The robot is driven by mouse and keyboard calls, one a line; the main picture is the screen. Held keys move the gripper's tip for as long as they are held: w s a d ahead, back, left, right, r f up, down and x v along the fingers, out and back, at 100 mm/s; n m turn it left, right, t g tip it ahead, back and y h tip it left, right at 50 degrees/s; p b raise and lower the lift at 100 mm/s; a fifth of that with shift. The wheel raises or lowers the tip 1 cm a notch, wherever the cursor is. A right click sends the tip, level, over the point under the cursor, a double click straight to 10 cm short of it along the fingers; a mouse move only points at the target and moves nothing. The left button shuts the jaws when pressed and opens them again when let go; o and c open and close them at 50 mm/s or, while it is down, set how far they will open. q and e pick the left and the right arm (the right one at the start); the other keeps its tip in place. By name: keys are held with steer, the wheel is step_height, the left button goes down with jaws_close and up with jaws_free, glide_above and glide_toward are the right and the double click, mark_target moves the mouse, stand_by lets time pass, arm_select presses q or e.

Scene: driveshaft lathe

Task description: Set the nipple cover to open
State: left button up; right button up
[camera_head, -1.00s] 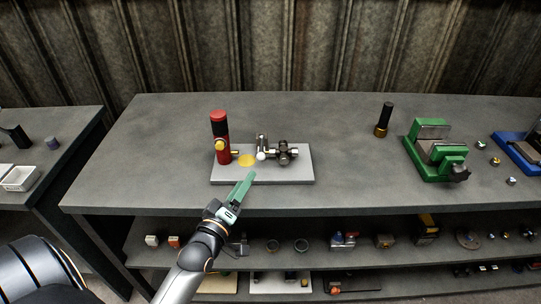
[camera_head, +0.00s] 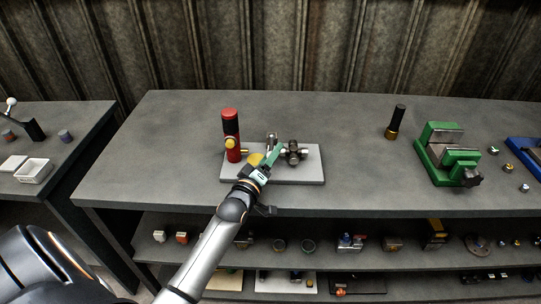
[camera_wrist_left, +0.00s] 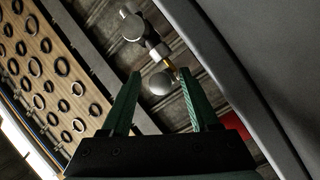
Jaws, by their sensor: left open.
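A metal fitting (camera_head: 271,138), which may carry the nipple cover, stands on a pale grey base plate (camera_head: 312,176). A dark metal joint (camera_head: 293,152) is to its right. My left gripper (camera_head: 276,153), with green fingers, reaches over the plate and partly hides the fitting. In the left wrist view the left gripper (camera_wrist_left: 160,74) is open, its fingers apart. A round grey knob (camera_wrist_left: 159,83) shows between them, and another round metal end (camera_wrist_left: 132,27) lies beyond. I cannot tell whether a finger touches the knob, or how the cover stands. My right gripper is out of view.
A red cylinder (camera_head: 232,140) with a black band stands on the plate's left, with a yellow disc (camera_head: 255,160) beside it. A black and brass cylinder (camera_head: 396,122) and a green vise (camera_head: 447,153) stand to the right. The tabletop between is clear.

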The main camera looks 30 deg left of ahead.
arm_select(q)
jaws_close()
stand_by(0.4)
stand_by(0.9)
